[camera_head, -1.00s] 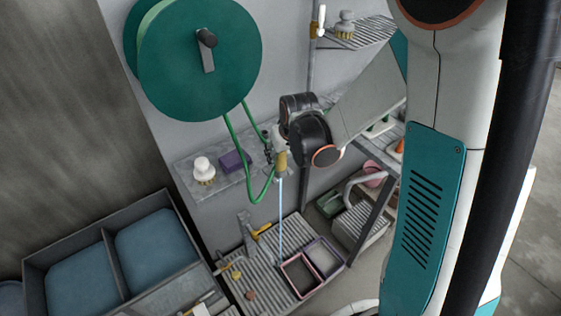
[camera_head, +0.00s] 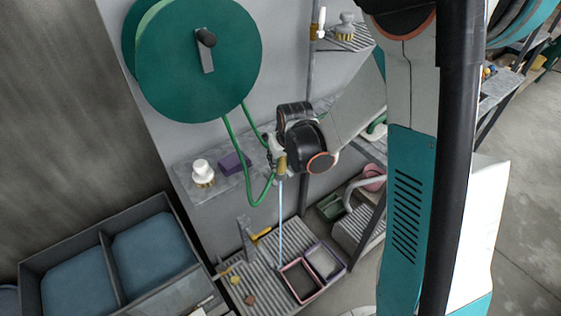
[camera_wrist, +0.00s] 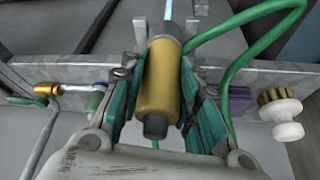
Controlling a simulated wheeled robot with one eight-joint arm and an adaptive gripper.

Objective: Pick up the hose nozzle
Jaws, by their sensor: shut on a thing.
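The hose nozzle is a yellow-brass cylinder with a dark end (camera_wrist: 160,90), seen in the wrist view between my gripper's teal fingers (camera_wrist: 158,105). The fingers close on it from both sides. In the head view the nozzle (camera_head: 281,164) points down under my wrist, just in front of the grey wall shelf. A pale blue stream (camera_head: 280,225) runs straight down from its tip toward the slatted rack. The green hose (camera_head: 262,190) loops from the nozzle up to the large green reel (camera_head: 195,62). My gripper (camera_head: 278,155) is small and partly hidden by my wrist here.
A white-topped brush (camera_head: 203,172) and a purple block (camera_head: 234,162) stand on the shelf (camera_head: 230,182). Below are a slatted rack (camera_head: 262,278) with pink (camera_head: 302,281) and lilac (camera_head: 325,262) trays. A two-basin sink (camera_head: 106,265) is at lower left.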

